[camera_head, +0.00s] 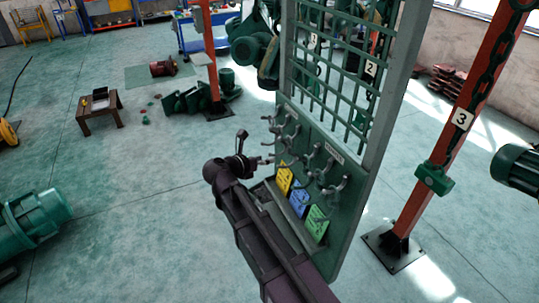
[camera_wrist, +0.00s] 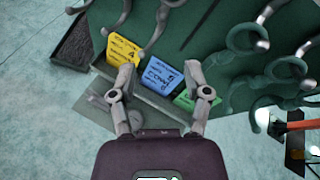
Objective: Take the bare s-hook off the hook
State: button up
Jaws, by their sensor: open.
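Several grey metal s-hooks and hooks (camera_head: 290,128) hang on a green upright board (camera_head: 345,215). Some show large at the top and right of the wrist view, such as one curved hook (camera_wrist: 245,40). I cannot tell which is the bare s-hook, or which curves belong to the board's hooks. A yellow card (camera_head: 284,178), a blue card (camera_head: 299,197) and a green card (camera_head: 316,222) stand on a ledge below. My gripper (camera_head: 256,149) is open and empty, left of the hooks. Its spread fingers (camera_wrist: 160,75) appear in front of the cards in the wrist view.
A green wire grid (camera_head: 335,95) rises above the board. An orange post with a chain and a number 3 sign (camera_head: 462,119) stands to the right. A small wooden stool (camera_head: 98,107) and green machinery (camera_head: 36,222) stand on the left.

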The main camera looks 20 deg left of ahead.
aim_at(291, 153)
jog(key=shift+d, duration=0.1)
jog(key=shift+b+x, duration=2.5)
jog(key=shift+x, duration=4.5)
grip_shut()
